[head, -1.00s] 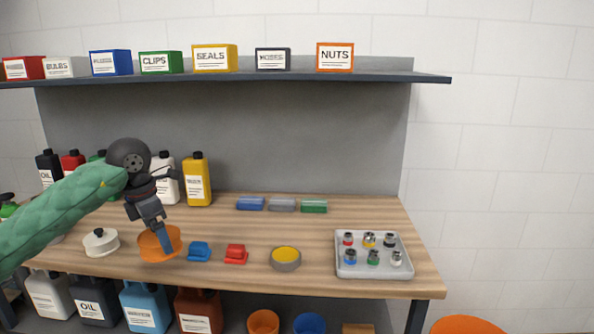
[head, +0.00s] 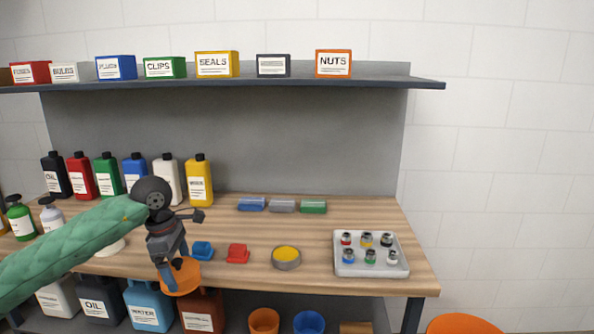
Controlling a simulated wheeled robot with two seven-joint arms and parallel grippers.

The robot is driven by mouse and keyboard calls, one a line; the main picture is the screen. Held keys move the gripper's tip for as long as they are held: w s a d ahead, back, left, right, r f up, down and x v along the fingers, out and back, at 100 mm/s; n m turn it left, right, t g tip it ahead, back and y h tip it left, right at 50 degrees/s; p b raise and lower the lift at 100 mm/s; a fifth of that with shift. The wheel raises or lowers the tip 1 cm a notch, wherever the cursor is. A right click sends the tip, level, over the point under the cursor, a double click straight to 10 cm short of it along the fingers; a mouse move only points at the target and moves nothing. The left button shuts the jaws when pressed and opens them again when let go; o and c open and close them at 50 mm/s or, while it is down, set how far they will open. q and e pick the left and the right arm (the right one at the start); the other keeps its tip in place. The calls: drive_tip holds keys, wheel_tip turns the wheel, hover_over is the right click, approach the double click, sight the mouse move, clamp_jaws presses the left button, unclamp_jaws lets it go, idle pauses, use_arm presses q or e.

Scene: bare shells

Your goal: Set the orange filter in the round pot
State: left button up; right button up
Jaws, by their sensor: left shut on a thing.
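The orange filter (head: 181,279) is a round, shallow orange piece. My left gripper (head: 172,274) is shut on it and holds it at the front edge of the workbench, left of centre. The gripper's fingers cover part of the filter. A round grey pot (head: 286,264) with a yellow inside stands on the bench, to the right of the gripper and apart from it. A white round thing (head: 112,248) on the bench is mostly hidden behind my left arm. My right gripper is not in view.
A blue piece (head: 203,250) and a red piece (head: 237,254) lie between the left gripper and the grey pot. A grey tray (head: 371,270) with several small fittings is at the right. Bottles (head: 199,180) stand at the back left. Bare bench (head: 315,235) lies behind the pot.

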use_arm(q)
drive_tip(key=s+d+f+m+g+y+p, duration=0.1)
drive_tip(key=s+d+f+m, duration=0.3)
drive_tip(key=f+m, duration=0.4)
drive_tip(key=s+d+f+m+p, duration=0.2)
drive_tip(key=s+d+f+m, duration=0.2)
drive_tip(key=f+m, duration=0.4)
drive_tip(key=shift+s+m+g+y+p, duration=0.3)
drive_tip(key=shift+m+g+y, duration=0.1)
drive_tip(key=shift+m, duration=0.9)
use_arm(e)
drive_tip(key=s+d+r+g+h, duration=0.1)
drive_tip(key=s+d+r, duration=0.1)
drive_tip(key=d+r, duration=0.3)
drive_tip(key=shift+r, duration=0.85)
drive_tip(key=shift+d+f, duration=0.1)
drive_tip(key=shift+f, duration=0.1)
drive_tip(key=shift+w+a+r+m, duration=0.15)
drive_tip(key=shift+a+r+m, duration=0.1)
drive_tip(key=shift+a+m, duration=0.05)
use_arm(q)
drive_tip(key=shift+f, duration=0.15)
